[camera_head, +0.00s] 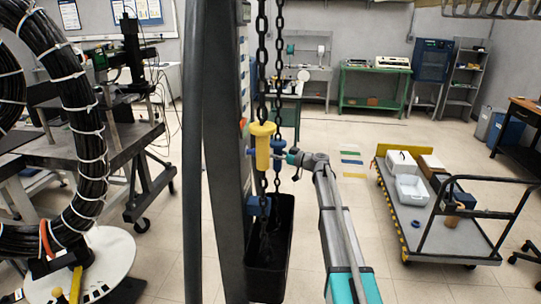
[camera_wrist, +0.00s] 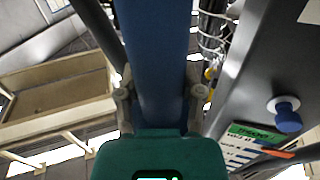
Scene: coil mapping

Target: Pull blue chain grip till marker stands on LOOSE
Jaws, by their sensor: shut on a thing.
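The blue chain grip (camera_head: 279,145) hangs on the right chain in the head view, partly hidden by the yellow grip and my gripper. In the wrist view the blue grip (camera_wrist: 154,65) is a large upright bar between both fingers. My gripper (camera_head: 288,158) is shut on it; the fingers also show in the wrist view (camera_wrist: 160,95). A label plate (camera_wrist: 255,145) with a green band and an orange-red strip (camera_wrist: 278,153) shows at the right of the wrist view. Its lettering is unreadable, so I cannot tell where the marker stands.
The yellow grip (camera_head: 262,146) hangs on the left chain, close beside my gripper. A black bin (camera_head: 283,240) stands below the chains, next to a grey post (camera_head: 222,130). A cable coil (camera_head: 85,130) is at left. A cart (camera_head: 412,225) stands at right, with bare floor before it.

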